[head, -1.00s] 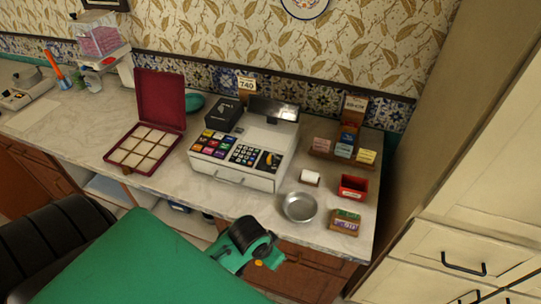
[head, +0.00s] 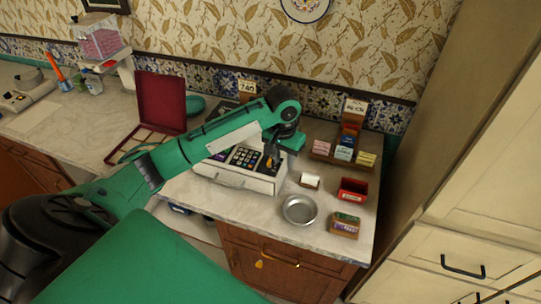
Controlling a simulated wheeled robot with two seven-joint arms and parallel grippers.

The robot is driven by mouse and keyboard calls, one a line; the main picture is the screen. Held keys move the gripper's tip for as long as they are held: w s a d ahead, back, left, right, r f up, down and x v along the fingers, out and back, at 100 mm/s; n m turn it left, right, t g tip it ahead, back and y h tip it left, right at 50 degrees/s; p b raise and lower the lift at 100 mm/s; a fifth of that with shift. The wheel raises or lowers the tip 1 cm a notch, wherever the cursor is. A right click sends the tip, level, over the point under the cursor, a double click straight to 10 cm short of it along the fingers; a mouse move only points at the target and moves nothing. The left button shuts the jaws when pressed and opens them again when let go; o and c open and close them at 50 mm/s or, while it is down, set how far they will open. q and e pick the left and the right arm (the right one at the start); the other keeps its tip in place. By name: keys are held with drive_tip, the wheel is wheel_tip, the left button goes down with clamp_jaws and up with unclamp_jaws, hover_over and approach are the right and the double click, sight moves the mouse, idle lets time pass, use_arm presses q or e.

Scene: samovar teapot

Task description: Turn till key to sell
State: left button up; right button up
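The till (head: 235,178) is a white cash register on the marble counter, with a keypad (head: 245,158) and a drawer with a handle on its front. My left arm reaches over it from the left and hides its top and most of its coloured buttons. My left gripper (head: 271,157) points down at the right end of the till's key panel, where the till key is, with a small orange-yellow spot showing by the fingertips. The fingers are small and dark here, so I cannot tell whether they are open, shut or touching the key. My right gripper is not in view.
A round metal dish (head: 299,210), a red box (head: 352,190) and a wooden card holder (head: 345,224) stand right of the till. An open maroon case (head: 160,103) is on the left, partly behind my arm. A tall cream cabinet (head: 485,190) bounds the right side.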

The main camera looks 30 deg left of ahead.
sight(269, 163)
use_arm(q)
drive_tip(key=w+a+r+n, duration=0.2)
drive_tip(key=w+a+r, duration=0.2)
drive_tip(key=a+r, duration=0.3)
drive_tip(key=shift+g, duration=0.3)
drive_tip(key=f+p, duration=0.1)
drive_tip(key=f, duration=0.3)
drive_tip(key=f+p, duration=0.1)
drive_tip(key=f, duration=0.4)
drive_tip(key=f+p, duration=0.1)
drive_tip(key=f, duration=0.3)
drive_tip(key=shift+s+f+p, duration=0.2)
drive_tip(key=shift+s+p, duration=0.05)
drive_tip(key=shift+p, duration=0.15)
clamp_jaws()
